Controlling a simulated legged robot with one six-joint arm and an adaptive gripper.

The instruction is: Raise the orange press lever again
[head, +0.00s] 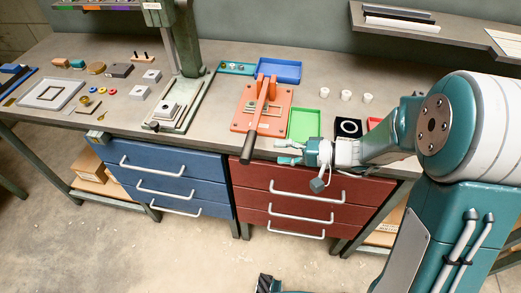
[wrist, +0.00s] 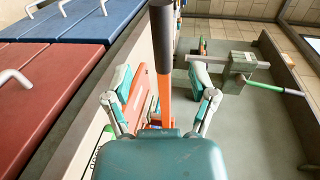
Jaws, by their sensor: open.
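The orange press (head: 240,122) stands on the bench near its front edge. Its orange lever (head: 264,100) slopes down toward the front, and the black grip (head: 249,145) hangs out past the bench edge above the red drawers. My gripper (head: 282,151) is to the right of the black grip, fingers pointing left, open and empty, with a gap to the grip. In the wrist view the black grip (wrist: 162,40) and orange shaft (wrist: 166,105) run up the picture between my two spread fingers (wrist: 162,82), apparently beyond their tips. No contact shows.
A green tray (head: 305,137) lies right of the press, near my gripper, with a black square plate (head: 340,134) beside it. A blue tray (head: 280,79) is behind. A green press (head: 190,40) stands left. Red drawer handles (head: 307,196) stick out below.

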